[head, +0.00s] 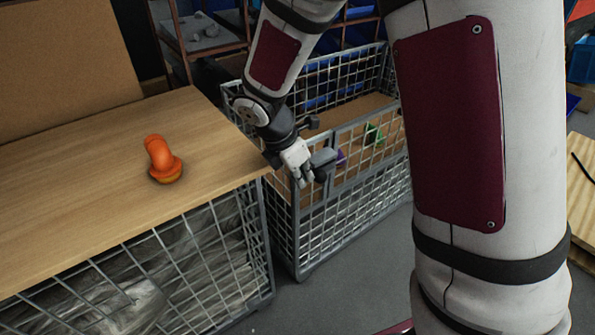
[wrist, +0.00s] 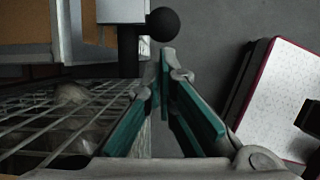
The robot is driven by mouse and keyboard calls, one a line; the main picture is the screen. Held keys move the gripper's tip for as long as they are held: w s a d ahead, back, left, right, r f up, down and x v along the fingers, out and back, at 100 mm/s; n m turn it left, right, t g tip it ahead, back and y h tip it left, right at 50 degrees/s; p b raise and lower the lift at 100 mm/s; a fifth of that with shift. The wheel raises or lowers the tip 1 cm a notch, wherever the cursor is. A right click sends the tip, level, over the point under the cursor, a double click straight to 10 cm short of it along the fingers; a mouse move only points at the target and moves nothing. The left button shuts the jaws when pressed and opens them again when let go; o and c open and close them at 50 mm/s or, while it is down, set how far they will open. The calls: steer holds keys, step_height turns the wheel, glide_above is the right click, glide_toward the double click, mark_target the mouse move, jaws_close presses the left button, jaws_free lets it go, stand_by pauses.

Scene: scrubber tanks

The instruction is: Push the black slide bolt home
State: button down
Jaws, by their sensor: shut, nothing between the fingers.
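The black slide bolt (wrist: 128,48) shows in the wrist view as a dark bar beside a pale grey housing (wrist: 122,10). Its round black knob (wrist: 164,24) sticks out to the right. My gripper (wrist: 167,62) is shut and empty, its tips just below the knob in the picture; whether they touch it I cannot tell. In the head view my gripper (head: 304,181) is at the near top corner of the mesh cage, beside the grey latch housing (head: 323,157). The dark knob there is small and partly hidden by my fingers.
A wooden tabletop (head: 90,190) with an orange object (head: 162,160) lies to the left, on another mesh cage (head: 180,265). The far mesh cage (head: 350,215) holds cardboard and a green item (head: 374,134). Grey floor (head: 345,290) is clear in front.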

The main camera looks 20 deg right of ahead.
steer(key=shift+d+f, duration=0.1)
steer(key=shift+f, duration=0.15)
steer(key=d, duration=0.1)
steer(key=w+d+p, duration=0.1)
steer(key=shift+d, duration=0.3)
steer(key=shift+r, duration=0.1)
stand_by(0.3)
steer(key=p+v, duration=0.9)
steer(key=v, duration=0.1)
steer(key=shift+d, duration=0.1)
stand_by(0.5)
